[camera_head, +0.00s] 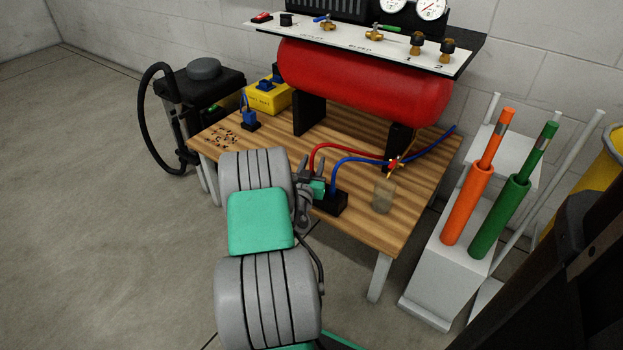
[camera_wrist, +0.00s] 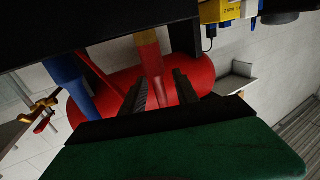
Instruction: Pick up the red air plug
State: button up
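The red air plug (camera_wrist: 152,62) shows in the wrist view as a red body with a brass-coloured end, which meets a black block (camera_wrist: 40,90) at the top of that view. In the head view the plug is hidden by my gripper (camera_head: 312,168); its red hose (camera_head: 345,146) arches away to the right. In the wrist view my gripper (camera_wrist: 161,76) has its two dark fingers apart, one on each side of the red plug. No contact with the plug can be made out. The black block (camera_head: 330,203) stands on the wooden table (camera_head: 405,225).
A blue plug and hose (camera_head: 335,178) rise from the same block, close beside the red one. A red tank (camera_head: 360,82) stands behind. Orange (camera_head: 467,205) and green (camera_head: 500,217) cylinders stand right of the table.

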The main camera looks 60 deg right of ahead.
jog(key=shift+w+d, duration=0.2)
jog(key=shift+d, duration=0.5)
grip_shut()
